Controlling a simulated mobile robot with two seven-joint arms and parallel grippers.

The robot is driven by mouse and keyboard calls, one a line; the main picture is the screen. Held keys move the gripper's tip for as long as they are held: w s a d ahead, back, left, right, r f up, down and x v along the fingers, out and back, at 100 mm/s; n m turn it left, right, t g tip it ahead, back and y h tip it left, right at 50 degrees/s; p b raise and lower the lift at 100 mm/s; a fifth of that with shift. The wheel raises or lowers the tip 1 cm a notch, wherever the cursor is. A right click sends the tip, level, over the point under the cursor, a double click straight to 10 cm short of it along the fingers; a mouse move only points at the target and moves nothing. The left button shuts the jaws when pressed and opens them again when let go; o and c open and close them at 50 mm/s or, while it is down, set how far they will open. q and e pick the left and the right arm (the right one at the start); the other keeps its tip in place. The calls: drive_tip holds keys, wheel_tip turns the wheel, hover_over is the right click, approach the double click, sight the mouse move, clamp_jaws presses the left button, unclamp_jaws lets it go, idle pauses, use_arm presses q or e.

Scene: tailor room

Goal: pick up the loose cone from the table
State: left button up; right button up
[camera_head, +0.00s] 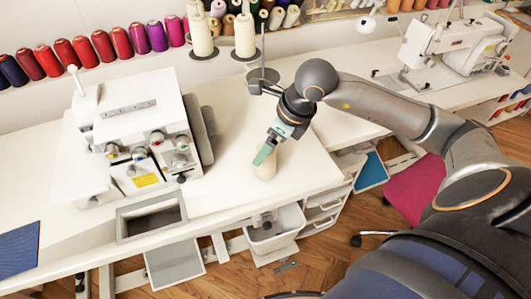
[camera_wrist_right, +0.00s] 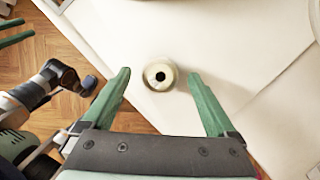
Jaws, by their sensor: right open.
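The loose cone (camera_head: 265,168) is pale cream and stands upright on the white table (camera_head: 235,120), near its front edge. In the right wrist view the cone (camera_wrist_right: 159,74) is seen from above, with a dark hole in its top. My right gripper (camera_head: 263,154) is open above the cone and partly covers it in the head view. In the wrist view the green fingers of the right gripper (camera_wrist_right: 162,76) stand apart on either side of the cone, with gaps showing. Two green bars, perhaps my left gripper (camera_wrist_right: 14,30), show at the wrist view's left edge; their state is unclear.
A white overlock machine (camera_head: 130,115) stands left of the cone, beside a grey open box (camera_head: 150,215). A thread stand (camera_head: 262,76) with cream cones is behind. A white sewing machine (camera_head: 455,45) is farther right. A white bin (camera_head: 277,235) hangs below the front edge.

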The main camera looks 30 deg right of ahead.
drive_tip(key=shift+x, duration=1)
clamp_jaws()
